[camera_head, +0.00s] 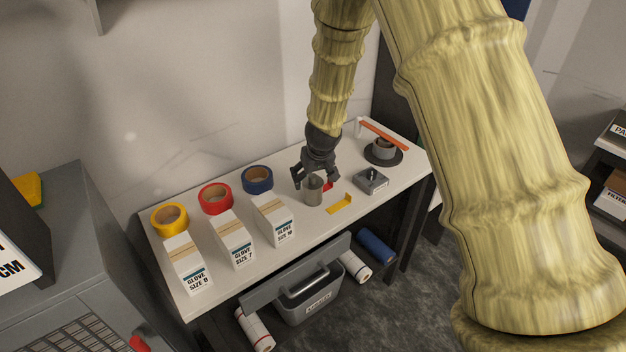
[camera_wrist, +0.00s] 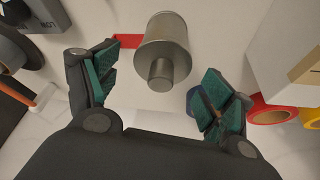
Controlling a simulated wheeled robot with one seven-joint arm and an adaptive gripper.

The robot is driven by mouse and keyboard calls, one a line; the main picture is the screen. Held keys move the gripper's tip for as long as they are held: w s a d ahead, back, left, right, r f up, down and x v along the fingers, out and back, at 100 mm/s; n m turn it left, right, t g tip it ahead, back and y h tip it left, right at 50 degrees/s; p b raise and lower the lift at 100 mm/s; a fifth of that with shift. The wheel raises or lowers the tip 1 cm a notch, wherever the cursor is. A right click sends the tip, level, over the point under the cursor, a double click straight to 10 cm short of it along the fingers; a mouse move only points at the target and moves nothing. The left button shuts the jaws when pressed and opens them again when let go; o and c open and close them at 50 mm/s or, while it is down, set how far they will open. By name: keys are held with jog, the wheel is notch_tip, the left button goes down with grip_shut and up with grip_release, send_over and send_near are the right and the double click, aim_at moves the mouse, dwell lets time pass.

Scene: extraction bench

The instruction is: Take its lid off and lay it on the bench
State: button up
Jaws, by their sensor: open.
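A small grey metal cylinder (camera_head: 313,192) stands on the white bench (camera_head: 255,256), towards its right half. In the wrist view the cylinder (camera_wrist: 163,36) shows from above, with a narrower knob (camera_wrist: 160,74) at its near end. A seam between lid and body cannot be made out. My gripper (camera_head: 312,177) is over the cylinder, pointing down. In the wrist view my gripper (camera_wrist: 163,85) is open, its green-padded fingers apart on either side of the knob, with nothing between them held.
Yellow (camera_head: 169,218), red (camera_head: 215,199) and blue (camera_head: 257,180) tape rolls and three glove boxes (camera_head: 233,243) stand left. A yellow bracket mark (camera_head: 341,204), a grey device (camera_head: 371,181), and a round dark stand (camera_head: 384,153) under an orange bar (camera_head: 384,136) are right.

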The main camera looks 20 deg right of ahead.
jog(key=shift+w+f, duration=0.15)
jog(key=shift+f, duration=0.1)
jog(key=c, duration=0.8)
jog(key=shift+r, duration=0.1)
jog(key=shift+c, duration=0.2)
